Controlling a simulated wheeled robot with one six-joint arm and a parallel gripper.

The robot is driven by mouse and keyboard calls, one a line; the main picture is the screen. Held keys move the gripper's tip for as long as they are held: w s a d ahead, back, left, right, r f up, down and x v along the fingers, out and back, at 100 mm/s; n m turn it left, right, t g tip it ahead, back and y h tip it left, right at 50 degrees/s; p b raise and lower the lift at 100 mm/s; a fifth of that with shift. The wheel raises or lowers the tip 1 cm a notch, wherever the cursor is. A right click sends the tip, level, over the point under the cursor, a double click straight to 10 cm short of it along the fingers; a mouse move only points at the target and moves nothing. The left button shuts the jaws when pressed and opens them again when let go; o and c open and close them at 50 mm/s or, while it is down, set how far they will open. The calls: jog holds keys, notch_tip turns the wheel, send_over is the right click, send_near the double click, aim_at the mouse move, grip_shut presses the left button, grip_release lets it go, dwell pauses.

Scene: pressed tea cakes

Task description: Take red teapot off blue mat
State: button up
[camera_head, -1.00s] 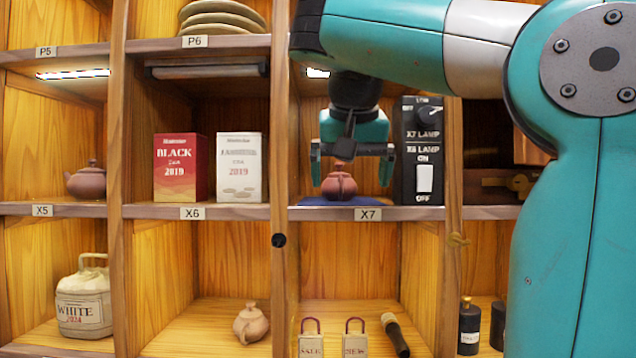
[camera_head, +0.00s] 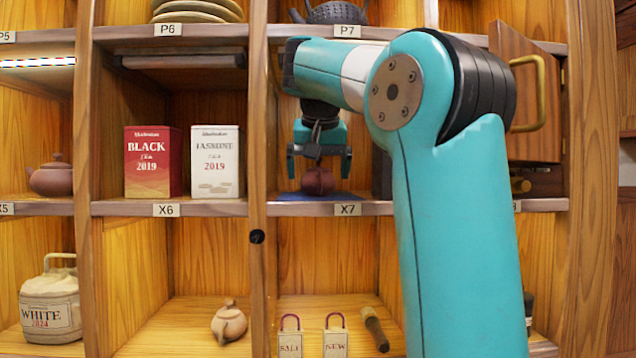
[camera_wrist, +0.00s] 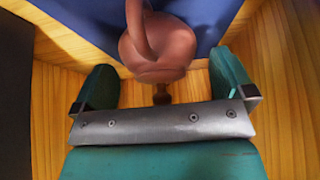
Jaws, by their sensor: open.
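The red teapot (camera_head: 318,181) sits on the blue mat (camera_head: 316,196) in the shelf bay labelled X7. My gripper (camera_head: 319,160) is open just above and around the top of the teapot, with its fingers spread to either side. In the wrist view the reddish-brown teapot (camera_wrist: 158,48) lies beyond the gap between the open fingers, with its handle toward the top. The blue mat (camera_wrist: 85,18) shows behind it there. The teapot's upper part is partly hidden by my gripper in the head view.
Left of the divider, bay X6 holds a red tea box (camera_head: 153,163) and a white tea box (camera_head: 214,162). My arm hides most of the switch panel right of the mat. Shelf dividers and the shelf above bound the bay. A wooden door (camera_head: 524,95) stands open at right.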

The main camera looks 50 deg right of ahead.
jog(key=shift+w+d+f, duration=0.1)
jog(key=shift+d+f, duration=0.05)
jog(key=shift+f, duration=0.35)
jog(key=shift+c, duration=0.2)
jog(key=c, duration=0.9)
jog(key=shift+c, duration=0.2)
jog(key=shift+d+r, duration=0.1)
jog(key=shift+r, duration=0.05)
